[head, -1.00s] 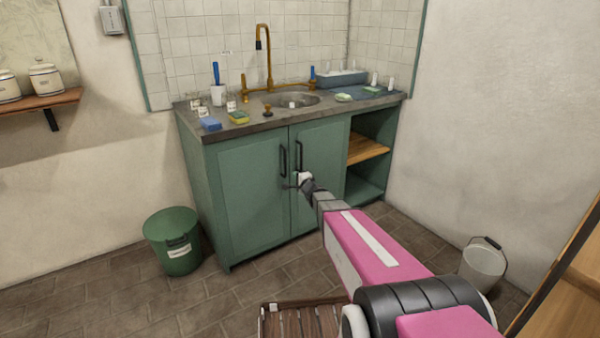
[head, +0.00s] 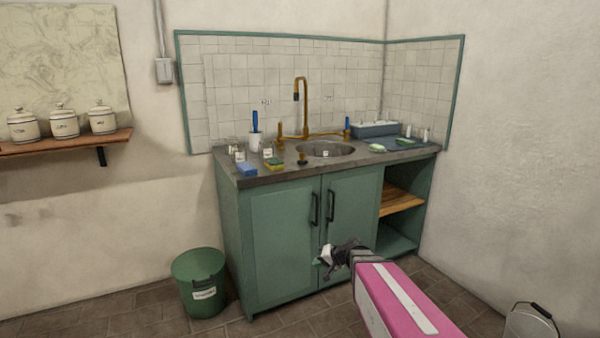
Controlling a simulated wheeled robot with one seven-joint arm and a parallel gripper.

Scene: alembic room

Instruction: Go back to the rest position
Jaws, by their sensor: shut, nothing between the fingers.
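My gripper (head: 322,261) is at the end of my pink arm, in the lower middle of the head view. It is in front of the green sink cabinet (head: 270,240), below the dark door handles (head: 316,208). The fingers are shut with nothing seen between them. Both cabinet doors are closed. I cannot tell how far the gripper is from the door.
A green bin (head: 200,282) stands left of the cabinet. A metal bucket (head: 528,322) is at the lower right. The counter (head: 350,162) holds a blue sponge (head: 247,168), a brass tap (head: 301,105) and small items. A shelf (head: 70,140) with jars is at the left.

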